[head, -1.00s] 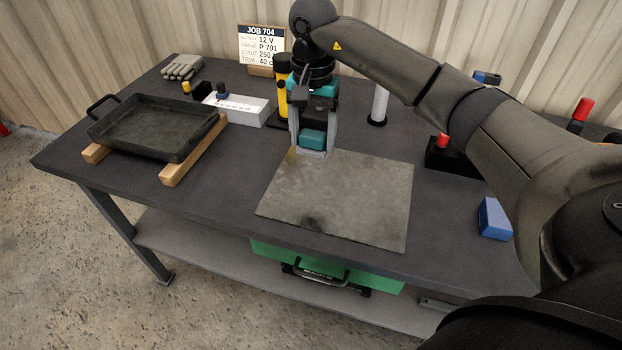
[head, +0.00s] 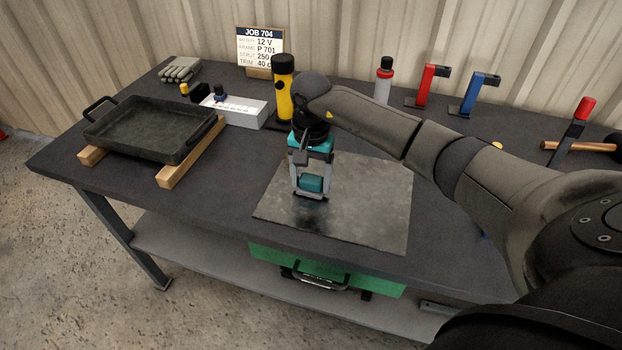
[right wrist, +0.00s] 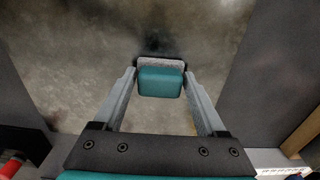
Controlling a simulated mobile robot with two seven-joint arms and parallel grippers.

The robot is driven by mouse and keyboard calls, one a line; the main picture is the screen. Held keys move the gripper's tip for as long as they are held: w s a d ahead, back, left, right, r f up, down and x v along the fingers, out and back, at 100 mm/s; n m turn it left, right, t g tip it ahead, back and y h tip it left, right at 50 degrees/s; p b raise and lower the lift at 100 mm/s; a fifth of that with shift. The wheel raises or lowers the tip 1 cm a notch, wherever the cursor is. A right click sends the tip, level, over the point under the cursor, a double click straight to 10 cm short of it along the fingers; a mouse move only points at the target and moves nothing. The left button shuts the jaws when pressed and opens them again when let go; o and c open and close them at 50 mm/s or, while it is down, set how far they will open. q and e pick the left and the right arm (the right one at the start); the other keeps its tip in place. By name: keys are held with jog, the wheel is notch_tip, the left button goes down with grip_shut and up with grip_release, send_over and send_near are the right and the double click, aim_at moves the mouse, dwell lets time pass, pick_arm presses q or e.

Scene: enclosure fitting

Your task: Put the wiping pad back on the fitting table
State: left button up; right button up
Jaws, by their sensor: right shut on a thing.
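The wiping pad (head: 312,184) is a teal block with a pale grey underside. My right gripper (head: 310,191) is shut on it, with one finger on each side. The pad is over the left middle part of a grey metal plate (head: 375,195), low down at its surface; I cannot tell for certain whether it touches. The plate lies flat on the dark fitting table (head: 215,180). In the right wrist view the pad (right wrist: 160,83) sits between the fingertips, with a dark smudge on the plate just beyond it. My left gripper is not in view.
A black tray (head: 120,145) rests on wooden bars at the left. A yellow torch (head: 284,85), a white box (head: 240,110) and a job card (head: 260,47) stand behind. Red and blue clamps (head: 478,92) and a hammer (head: 585,146) are at the back right. Bare table lies left of the plate.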

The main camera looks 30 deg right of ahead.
aim_at(311, 178)
jog(key=shift+f, duration=0.1)
jog(key=o, duration=1.2)
jog(key=shift+o, duration=0.2)
jog(key=shift+r, duration=0.35)
notch_tip(311, 178, up, 12)
jog(key=p, duration=0.1)
jog(key=shift+f, duration=0.2)
